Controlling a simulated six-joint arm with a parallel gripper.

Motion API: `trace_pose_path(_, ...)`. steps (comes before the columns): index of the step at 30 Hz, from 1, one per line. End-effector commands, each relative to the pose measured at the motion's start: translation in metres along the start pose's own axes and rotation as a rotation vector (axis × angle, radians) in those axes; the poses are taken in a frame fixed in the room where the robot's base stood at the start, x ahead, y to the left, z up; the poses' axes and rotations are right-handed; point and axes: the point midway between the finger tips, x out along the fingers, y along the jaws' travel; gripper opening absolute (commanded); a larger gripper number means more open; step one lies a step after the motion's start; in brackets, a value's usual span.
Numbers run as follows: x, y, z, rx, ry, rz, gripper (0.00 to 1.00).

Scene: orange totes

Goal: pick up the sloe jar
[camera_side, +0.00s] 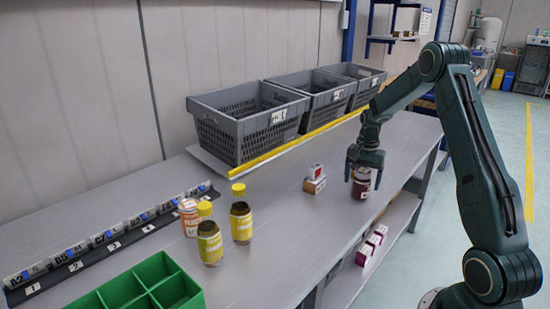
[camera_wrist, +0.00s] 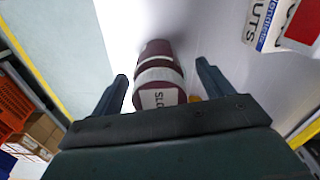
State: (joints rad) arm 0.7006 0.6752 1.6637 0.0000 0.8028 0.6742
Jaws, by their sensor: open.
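The sloe jar (camera_side: 361,186) is dark purple-red with a pale label and stands near the table's right edge. In the wrist view the sloe jar (camera_wrist: 160,75) shows the letters "SLO" on a pale band and sits between my two fingers. My gripper (camera_side: 364,170) is above and around the upper part of the jar in the side view. In the wrist view my gripper (camera_wrist: 162,80) is open, with a gap between each finger and the jar. The jar's top is partly hidden by my gripper in the side view.
Jars with yellow lids (camera_side: 241,222) and a green divided tray (camera_side: 140,287) stand at the front left. Grey crates (camera_side: 245,125) line the back. The table between is clear.

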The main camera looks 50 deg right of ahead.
Motion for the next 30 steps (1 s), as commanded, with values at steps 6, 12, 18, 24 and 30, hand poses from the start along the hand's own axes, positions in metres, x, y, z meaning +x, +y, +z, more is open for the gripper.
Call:
trace_pose_path(6,0.000,0.000,0.000,0.000,0.000,0.000,0.44)
trace_pose_path(12,-0.001,0.000,0.000,0.000,0.002,-0.001,0.20)
trace_pose_path(18,-0.002,0.000,-0.001,0.000,0.002,-0.002,0.19)
trace_pose_path(24,-0.010,-0.001,-0.001,0.000,0.002,-0.002,0.19)
trace_pose_path(30,-0.032,-0.001,-0.001,0.000,0.005,-0.004,0.19)
